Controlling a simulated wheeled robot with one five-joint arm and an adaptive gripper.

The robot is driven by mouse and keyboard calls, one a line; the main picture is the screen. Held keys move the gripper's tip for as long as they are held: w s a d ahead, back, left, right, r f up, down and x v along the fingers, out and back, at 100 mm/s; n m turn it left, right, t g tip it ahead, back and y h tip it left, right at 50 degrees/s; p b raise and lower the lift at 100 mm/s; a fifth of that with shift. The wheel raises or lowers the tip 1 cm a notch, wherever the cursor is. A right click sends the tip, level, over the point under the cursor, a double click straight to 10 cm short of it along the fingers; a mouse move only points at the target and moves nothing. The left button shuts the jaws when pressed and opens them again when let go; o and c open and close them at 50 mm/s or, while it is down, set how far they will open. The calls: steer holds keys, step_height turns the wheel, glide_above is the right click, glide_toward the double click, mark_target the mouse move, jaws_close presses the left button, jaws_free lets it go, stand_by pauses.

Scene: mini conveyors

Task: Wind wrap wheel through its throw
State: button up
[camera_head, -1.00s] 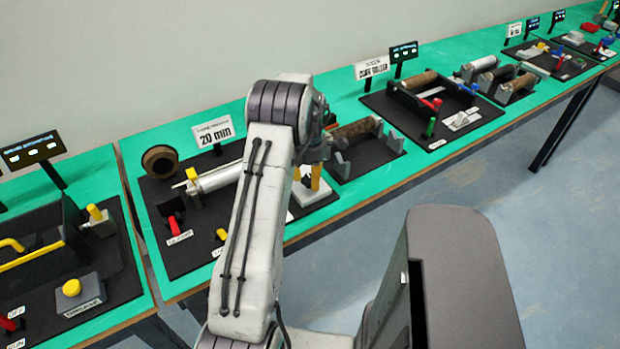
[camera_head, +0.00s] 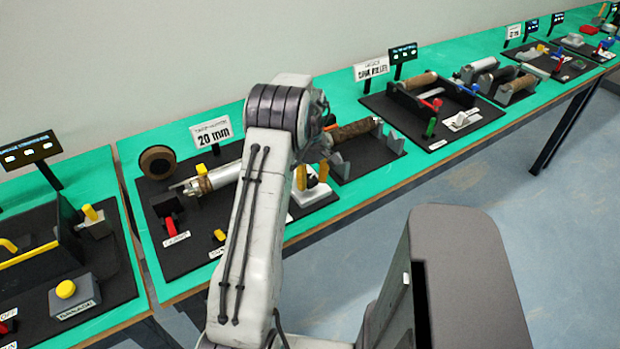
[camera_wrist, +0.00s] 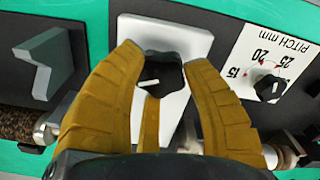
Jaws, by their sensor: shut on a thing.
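The wrap wheel is a dark lobed knob (camera_wrist: 162,72) with a white pointer mark, mounted on a pale plate (camera_wrist: 180,40) in the wrist view. My gripper (camera_wrist: 164,66) has its tan fingers on both sides of it and is shut on it. In the head view my gripper (camera_head: 312,178) is low over the white block (camera_head: 313,196), beside my arm. A silver roller (camera_head: 228,173) lies left of my arm, with a brown band (camera_head: 203,184) and a yellow block (camera_head: 201,169) near its left end. My arm hides its right end.
A dial marked PITCH mm (camera_wrist: 270,88) stands close right of the wheel in the wrist view. A grey bracket (camera_wrist: 42,68) is at the left. In the head view a red lever (camera_head: 169,226) and a brown ring (camera_head: 158,162) stand left on the black board.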

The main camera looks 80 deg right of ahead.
steer(key=m, duration=0.5)
steer(key=shift+w+f+m, duration=0.15)
steer(key=shift+m, duration=0.15)
steer(key=m, duration=0.6)
steer(key=shift+d+b, duration=0.1)
steer(key=shift+b, duration=0.25)
steer(key=m, duration=0.5)
steer(key=shift+r+m, duration=0.25)
steer(key=shift+m, duration=0.15)
steer(key=m, duration=0.6)
steer(key=shift+s, duration=0.25)
steer(key=m, duration=0.6)
steer(key=shift+s+m, duration=0.1)
steer(key=shift+m, duration=0.3)
steer(key=m, duration=0.5)
steer(key=shift+b, duration=0.3)
steer(key=m, duration=0.6)
steer(key=shift+a+f+m, duration=0.1)
steer(key=shift+a+m, duration=0.15)
steer(key=shift+m, duration=0.15)
steer(key=m, duration=0.5)
steer(key=shift+a+f, duration=0.1)
steer(key=shift+a, duration=0.1)
steer(key=shift+m, duration=0.3)
